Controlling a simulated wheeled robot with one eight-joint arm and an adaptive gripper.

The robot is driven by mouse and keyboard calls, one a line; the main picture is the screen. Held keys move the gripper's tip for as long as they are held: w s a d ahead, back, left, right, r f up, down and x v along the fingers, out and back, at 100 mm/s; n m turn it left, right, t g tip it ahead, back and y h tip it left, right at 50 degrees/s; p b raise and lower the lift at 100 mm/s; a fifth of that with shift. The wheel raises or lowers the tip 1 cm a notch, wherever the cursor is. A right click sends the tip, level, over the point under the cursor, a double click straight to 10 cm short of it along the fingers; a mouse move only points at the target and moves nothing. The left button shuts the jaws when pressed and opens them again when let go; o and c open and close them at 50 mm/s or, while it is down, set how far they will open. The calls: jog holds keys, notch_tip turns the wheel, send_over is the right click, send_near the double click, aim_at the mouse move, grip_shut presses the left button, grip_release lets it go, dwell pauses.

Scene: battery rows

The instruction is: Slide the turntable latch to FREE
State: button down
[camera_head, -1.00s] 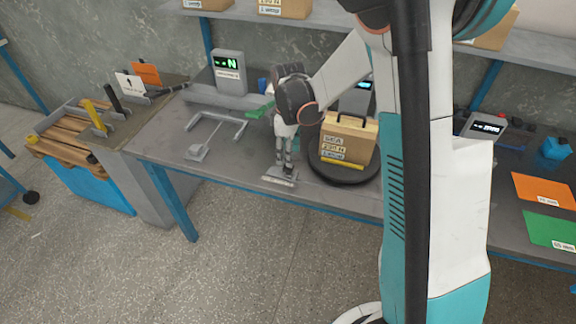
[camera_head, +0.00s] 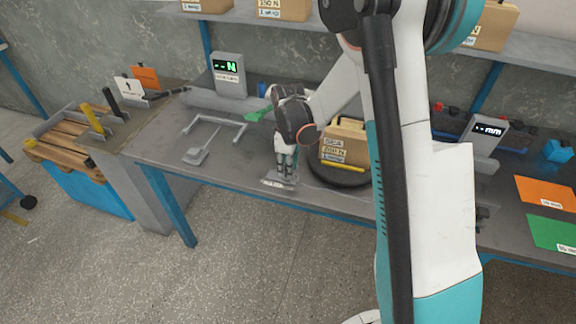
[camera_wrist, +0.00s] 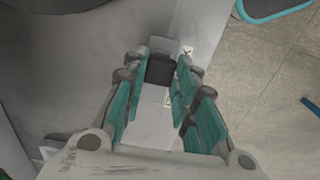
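The black turntable (camera_head: 325,178) stands on the workbench and carries a tan case with a handle (camera_head: 346,143). A light latch plate (camera_head: 275,183) lies at the bench's front edge, left of the turntable. My gripper (camera_head: 286,175) points down over this plate. In the wrist view, a dark block (camera_wrist: 160,69), seemingly the latch knob, sits between the fingers of my gripper (camera_wrist: 163,62). The fingers look apart around it; contact is unclear. The plate (camera_wrist: 150,128) bears small marks too small to read. My wrist partly hides the turntable and case.
A display box marked N (camera_head: 228,75) and a grey frame (camera_head: 215,125) stand left of my gripper. A display marked mm (camera_head: 488,133) and orange (camera_head: 545,192) and green cards (camera_head: 553,232) are at the right. A shelf (camera_head: 330,20) runs above the bench.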

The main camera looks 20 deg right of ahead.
aim_at(274, 175)
jog(key=w+a, duration=0.1)
jog(key=a, duration=0.1)
jog(key=w+a, duration=0.2)
jog(key=c, duration=1.3)
grip_release()
jog(key=shift+s, duration=0.1)
notch_tip(274, 175, up, 12)
